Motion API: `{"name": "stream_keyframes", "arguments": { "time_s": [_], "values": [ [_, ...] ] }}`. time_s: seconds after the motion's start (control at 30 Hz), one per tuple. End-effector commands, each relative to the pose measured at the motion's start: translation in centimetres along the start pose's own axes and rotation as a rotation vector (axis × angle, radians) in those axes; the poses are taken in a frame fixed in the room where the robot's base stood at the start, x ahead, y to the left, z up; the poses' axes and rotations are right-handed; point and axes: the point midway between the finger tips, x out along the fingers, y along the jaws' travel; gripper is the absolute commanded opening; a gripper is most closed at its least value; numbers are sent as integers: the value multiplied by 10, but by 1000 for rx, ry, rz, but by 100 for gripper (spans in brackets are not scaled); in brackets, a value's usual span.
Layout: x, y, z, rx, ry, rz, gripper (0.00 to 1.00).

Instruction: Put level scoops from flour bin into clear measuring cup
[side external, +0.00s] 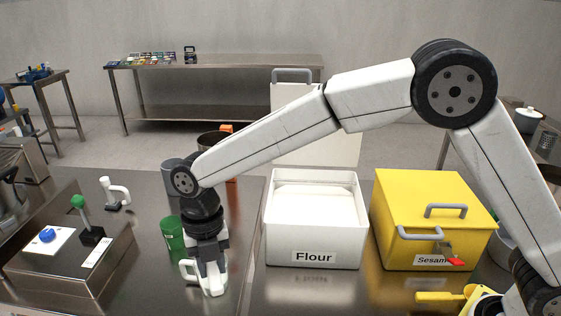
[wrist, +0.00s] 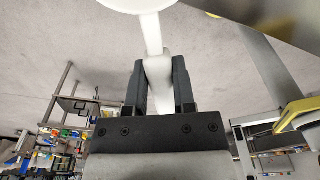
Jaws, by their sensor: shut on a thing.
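The flour bin (side external: 291,257) is a white open box labelled "Flour" in the middle of the side view, with pale flour (side external: 314,200) inside. My gripper (side external: 209,262) points down over the steel table, left of the bin. In the wrist view my gripper (wrist: 159,88) is shut on the handle of a white scoop (wrist: 152,35); its round end is cut off at the top edge. In the side view, white shapes with a loop-like handle show at my fingertips. I cannot tell there which part is the scoop and which might be the clear measuring cup.
A yellow bin (side external: 410,255) labelled "Sesame" stands right of the flour bin. A green cup (side external: 173,234) stands just left of my gripper. A steel box (side external: 60,270) with a green-knobbed lever is farther left. A white panel with a handle (side external: 291,75) stands behind the flour bin.

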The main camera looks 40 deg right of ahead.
Motion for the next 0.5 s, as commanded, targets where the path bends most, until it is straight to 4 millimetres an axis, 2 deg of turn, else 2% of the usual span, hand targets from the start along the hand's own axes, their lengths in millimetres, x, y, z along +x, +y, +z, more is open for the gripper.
{"name": "stream_keyframes", "arguments": {
  "time_s": [0.2,0.5],
  "values": [
    [2,-12,-6,-100,-14,-7,0],
    [2,-13,-7,-113,-18,-8,0]
  ]
}}
